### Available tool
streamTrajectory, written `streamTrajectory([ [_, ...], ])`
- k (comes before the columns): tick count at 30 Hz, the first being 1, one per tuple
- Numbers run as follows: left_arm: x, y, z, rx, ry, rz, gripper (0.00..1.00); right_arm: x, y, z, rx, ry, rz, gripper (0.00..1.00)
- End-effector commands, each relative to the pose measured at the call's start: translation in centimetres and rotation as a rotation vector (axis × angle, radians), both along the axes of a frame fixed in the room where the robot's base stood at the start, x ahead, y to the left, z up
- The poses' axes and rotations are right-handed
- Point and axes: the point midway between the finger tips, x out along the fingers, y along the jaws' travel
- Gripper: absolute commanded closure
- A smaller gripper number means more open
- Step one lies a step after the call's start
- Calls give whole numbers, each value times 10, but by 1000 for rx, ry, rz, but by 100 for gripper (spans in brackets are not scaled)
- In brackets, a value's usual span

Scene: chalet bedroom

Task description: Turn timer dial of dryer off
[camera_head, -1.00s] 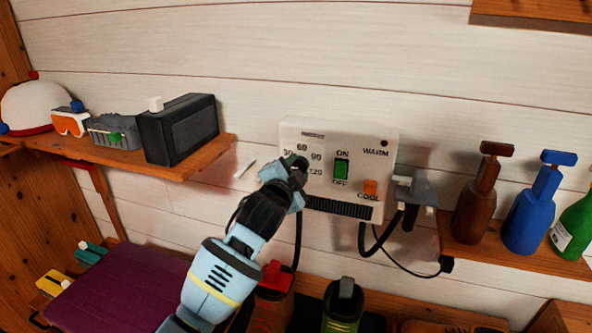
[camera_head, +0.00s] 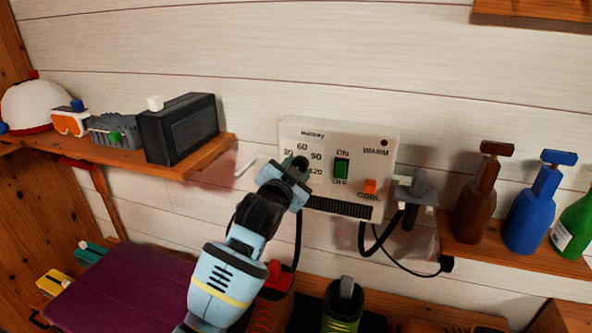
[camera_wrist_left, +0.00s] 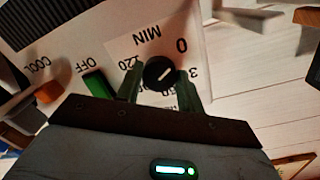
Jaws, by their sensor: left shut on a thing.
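The dryer (camera_head: 353,132) is a white box on the plank wall, with a green ON/OFF switch (camera_head: 342,168), an orange COOL switch (camera_head: 369,187) and a vent slot below. The timer dial is a round black knob with a white mark (camera_wrist_left: 160,73), seen in the left wrist view beside the printed 0, 120 and MIN. My left gripper (camera_head: 298,168) reaches the dryer's left side and is shut on the dial, one finger on each side of it (camera_wrist_left: 164,84). In the head view the gripper hides most of the dial. My right gripper is not in view.
A grey nozzle (camera_head: 412,188) with a black hose hangs at the dryer's right. A shelf at left (camera_head: 208,158) holds a dark box (camera_head: 178,130), goggles and a helmet. Brown, blue and green bottles stand on the right shelf. Boots (camera_head: 342,308) stand below the dryer.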

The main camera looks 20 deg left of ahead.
Motion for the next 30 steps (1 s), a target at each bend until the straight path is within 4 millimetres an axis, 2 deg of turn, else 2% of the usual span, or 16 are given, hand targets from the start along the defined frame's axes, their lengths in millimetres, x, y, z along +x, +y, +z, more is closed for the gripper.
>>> streamTrajectory([
  [6, 0, 0, -1, 0, 1, 0, 85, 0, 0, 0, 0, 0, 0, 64],
  [7, 0, 0, -1, 0, 1, 0, 60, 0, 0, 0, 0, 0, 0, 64],
  [12, 0, 0, -1, 1, 1, 0, 41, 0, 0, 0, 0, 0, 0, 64],
  [23, -4, 0, 0, 1, 0, 0, 41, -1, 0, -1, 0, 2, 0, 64],
  [30, -31, 2, -1, 2, 2, 0, 41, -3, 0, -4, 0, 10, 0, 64],
])
